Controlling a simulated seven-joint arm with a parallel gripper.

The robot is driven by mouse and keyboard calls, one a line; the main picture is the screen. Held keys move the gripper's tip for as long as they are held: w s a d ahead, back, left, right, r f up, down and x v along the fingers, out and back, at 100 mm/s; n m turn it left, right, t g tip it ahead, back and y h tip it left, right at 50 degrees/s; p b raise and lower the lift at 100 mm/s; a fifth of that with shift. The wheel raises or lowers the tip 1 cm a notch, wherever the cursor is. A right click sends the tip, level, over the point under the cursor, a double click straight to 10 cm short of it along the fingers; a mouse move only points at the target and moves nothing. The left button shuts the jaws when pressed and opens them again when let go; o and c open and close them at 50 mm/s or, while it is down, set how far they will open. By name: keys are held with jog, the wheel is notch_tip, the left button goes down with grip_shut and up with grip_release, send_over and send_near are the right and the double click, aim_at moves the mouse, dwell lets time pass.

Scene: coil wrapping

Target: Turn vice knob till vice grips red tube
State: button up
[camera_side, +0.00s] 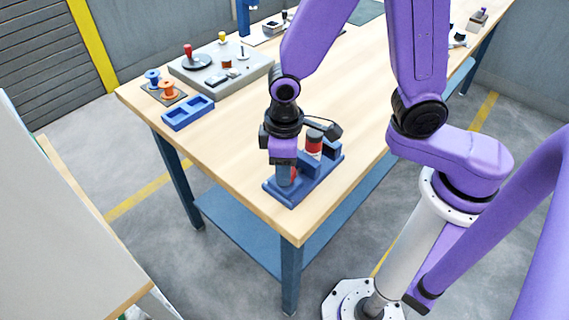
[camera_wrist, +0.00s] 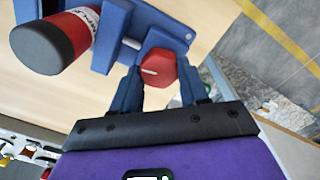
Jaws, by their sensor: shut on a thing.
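The blue vice (camera_side: 327,168) stands near the table's front corner, and its blue body shows in the wrist view (camera_wrist: 174,22). The red tube (camera_side: 314,146) has a dark cap and a white label, and stands upright between the vice's jaws. In the wrist view the tube (camera_wrist: 68,38) lies close beside a blue jaw (camera_wrist: 110,34); I cannot tell whether they touch. The red knob (camera_wrist: 158,68) has a pale line on its face. My gripper (camera_wrist: 160,88) is shut on the knob, one finger on each side. In the side view my gripper (camera_side: 285,174) mostly hides the knob.
Behind the vice are a blue two-part tray (camera_side: 188,113), orange and blue spools (camera_side: 168,90), and a grey board (camera_side: 222,68) with a red-handled part. The wooden table (camera_side: 225,150) is clear left of the vice. The table's edge runs close by the vice.

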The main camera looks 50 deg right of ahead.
jog(key=m, duration=0.4)
jog(key=shift+m, duration=0.4)
jog(key=m, duration=0.5)
jog(key=shift+d, duration=0.1)
jog(key=m, duration=0.5)
jog(key=shift+m, duration=2.3)
jog(key=o, duration=1.1)
jog(key=shift+c, duration=0.2)
jog(key=shift+r, duration=0.1)
